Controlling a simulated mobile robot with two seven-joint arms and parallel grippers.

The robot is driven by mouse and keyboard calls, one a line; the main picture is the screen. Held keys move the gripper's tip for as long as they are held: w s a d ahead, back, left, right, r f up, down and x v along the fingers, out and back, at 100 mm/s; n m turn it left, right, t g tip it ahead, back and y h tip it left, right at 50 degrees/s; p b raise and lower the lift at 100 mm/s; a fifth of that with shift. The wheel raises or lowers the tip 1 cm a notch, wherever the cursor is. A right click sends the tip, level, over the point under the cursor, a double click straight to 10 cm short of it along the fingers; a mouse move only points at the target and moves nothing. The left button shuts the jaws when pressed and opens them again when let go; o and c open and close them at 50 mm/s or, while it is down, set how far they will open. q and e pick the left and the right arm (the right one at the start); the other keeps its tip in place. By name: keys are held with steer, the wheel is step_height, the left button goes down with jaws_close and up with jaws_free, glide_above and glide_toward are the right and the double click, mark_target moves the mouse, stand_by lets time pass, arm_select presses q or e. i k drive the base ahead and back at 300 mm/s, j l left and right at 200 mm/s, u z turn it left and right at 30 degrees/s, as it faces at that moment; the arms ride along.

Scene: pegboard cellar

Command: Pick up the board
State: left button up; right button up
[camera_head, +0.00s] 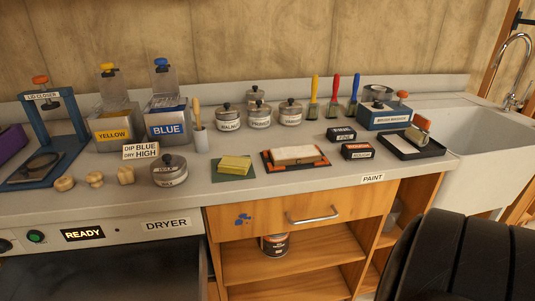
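The likeliest board is a small pale wooden piece (296,154) lying flat on a dark mat with orange edges (268,163), near the middle of the grey counter. It appears to rest there with nothing on top and nothing gripping it. Neither of my grippers shows in the head view, so I cannot tell where they are relative to it.
Yellow sponge-like sheets (235,165) lie left of it; small black boxes (357,151) stand to its right. Lidded tins (260,114) stand behind. A sink (480,140) is at right, a drawer (300,216) below. A large black ribbed shape (465,260) fills the lower right.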

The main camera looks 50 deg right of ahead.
mark_target(307, 153)
steer(key=z, duration=1.8)
